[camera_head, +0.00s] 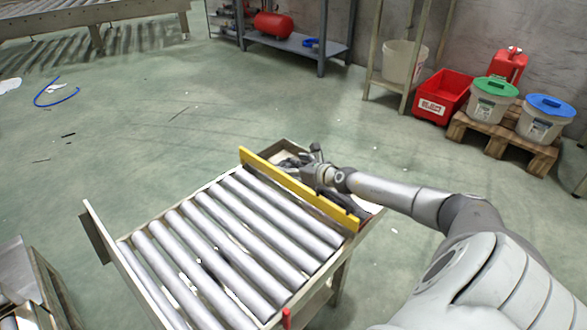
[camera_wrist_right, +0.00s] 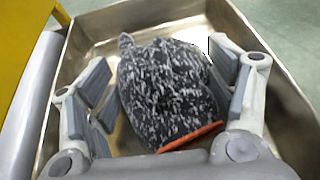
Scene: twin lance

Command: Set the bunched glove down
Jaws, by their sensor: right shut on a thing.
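The bunched glove (camera_wrist_right: 168,95) is grey-and-black speckled with an orange cuff edge. In the right wrist view it sits between the two finger pads of my right gripper (camera_wrist_right: 163,80), which is shut on it. It is over or in a shallow metal tray (camera_wrist_right: 105,25); I cannot tell whether it touches the tray floor. In the head view my right gripper (camera_head: 298,162) is low at the tray, just beyond the yellow bar (camera_head: 295,187), and mostly hides the glove. My left gripper is not in view.
A roller conveyor (camera_head: 220,245) lies on the near side of the yellow bar. A dark object (camera_head: 338,202) lies along the bar's right part. A red crate (camera_head: 443,95) and lidded buckets (camera_head: 493,98) stand at the back right. The green floor (camera_head: 190,110) beyond is mostly clear.

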